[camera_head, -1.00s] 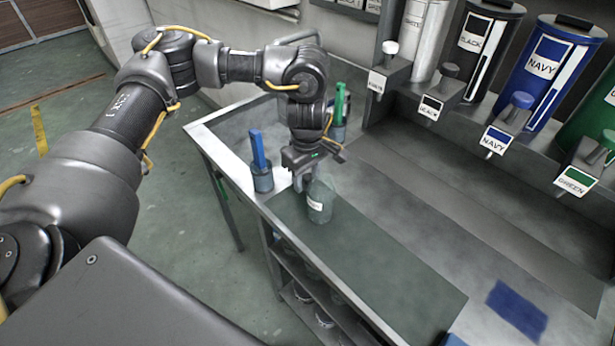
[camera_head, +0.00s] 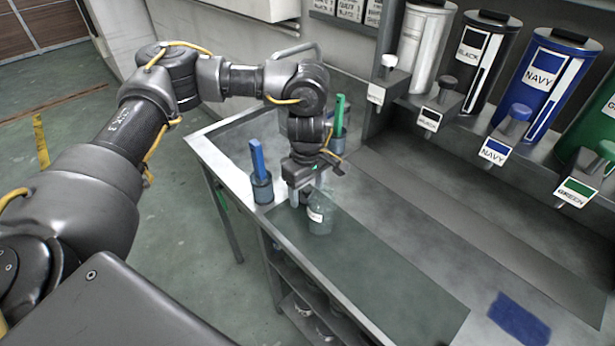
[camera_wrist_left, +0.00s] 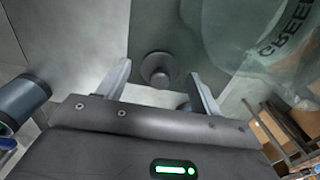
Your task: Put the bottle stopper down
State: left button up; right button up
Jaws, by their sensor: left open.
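The bottle stopper (camera_wrist_left: 158,70) is a dark grey round piece with a raised knob. In the left wrist view it stands on the surface between my left gripper's fingertips, with a gap on both sides. My left gripper (camera_wrist_left: 159,72) is open around it, pointing down; it also shows in the head view (camera_head: 306,193) beside the bottle. The clear glass bottle (camera_head: 321,219) stands upright on the dark green mat (camera_head: 385,270); in the left wrist view it shows close on the right, with a label reading GREEN. In the head view the stopper is hard to make out.
A cup with a blue-handled tool (camera_head: 262,190) stands left of the gripper, and a green-handled tool (camera_head: 340,112) stands behind it. Labelled dispensers, including navy (camera_head: 540,80), line the back right. A navy patch (camera_head: 520,318) lies at the front right. The middle bench is clear.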

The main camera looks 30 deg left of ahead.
aim_at(307, 189)
pick_arm(q)
notch_tip(307, 189, up, 12)
pick_arm(e)
jog(key=shift+d+f, duration=0.2)
jog(key=shift+f, duration=0.05)
dwell(0.4)
